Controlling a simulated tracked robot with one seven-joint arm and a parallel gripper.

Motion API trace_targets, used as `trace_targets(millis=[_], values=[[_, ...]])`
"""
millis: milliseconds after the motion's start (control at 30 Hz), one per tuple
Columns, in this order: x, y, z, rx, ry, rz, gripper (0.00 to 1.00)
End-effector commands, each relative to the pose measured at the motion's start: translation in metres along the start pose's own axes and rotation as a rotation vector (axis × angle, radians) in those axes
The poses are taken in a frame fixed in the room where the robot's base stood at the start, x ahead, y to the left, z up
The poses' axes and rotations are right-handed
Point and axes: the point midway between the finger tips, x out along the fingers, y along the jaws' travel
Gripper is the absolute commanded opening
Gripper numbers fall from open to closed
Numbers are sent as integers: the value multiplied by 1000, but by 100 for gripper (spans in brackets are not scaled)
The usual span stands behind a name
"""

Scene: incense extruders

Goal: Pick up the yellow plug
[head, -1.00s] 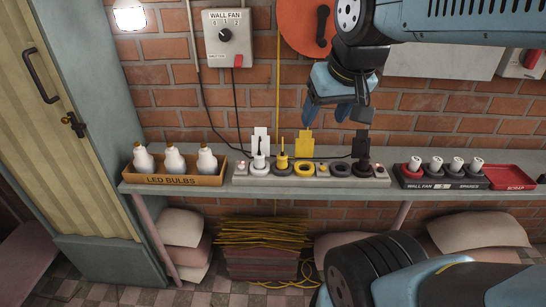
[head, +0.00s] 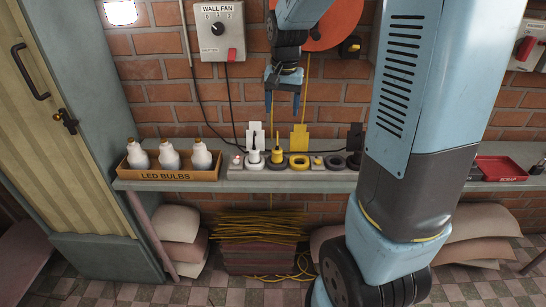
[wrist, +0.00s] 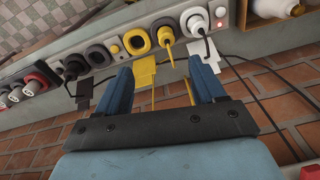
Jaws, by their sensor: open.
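The yellow plug (head: 277,155) stands upright in the socket strip (head: 236,173) on the shelf, with its yellow cord rising from the top. The plug also shows in the wrist view (wrist: 167,37), just beyond my fingertips. My gripper (head: 282,108) points down above the strip, over the yellow plug and the empty yellow-ringed socket (head: 299,162). Its two blue fingers are apart with nothing gripped between them. In the wrist view my gripper (wrist: 161,68) has the yellow cord passing between the fingers in the picture.
A white plug (head: 255,157) stands close left of the yellow one. A yellow tag (head: 300,138) stands behind the strip. A black plug (head: 354,158) is farther right. A box of LED bulbs (head: 172,174) sits left. My arm hides much of the right shelf; a red tray (head: 503,168) shows there.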

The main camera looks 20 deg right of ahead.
Motion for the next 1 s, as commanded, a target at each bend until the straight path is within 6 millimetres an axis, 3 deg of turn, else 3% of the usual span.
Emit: trace_targets(millis=[33, 200, 367, 567, 1000], values=[[14, -4, -8, 20, -21, 10, 69], [48, -14, -28, 80, -64, 32, 69], [66, -19, -37, 113, -86, 44, 69], [84, -20, -38, 123, -94, 50, 69], [150, -17, -31, 121, -94, 49, 69]])
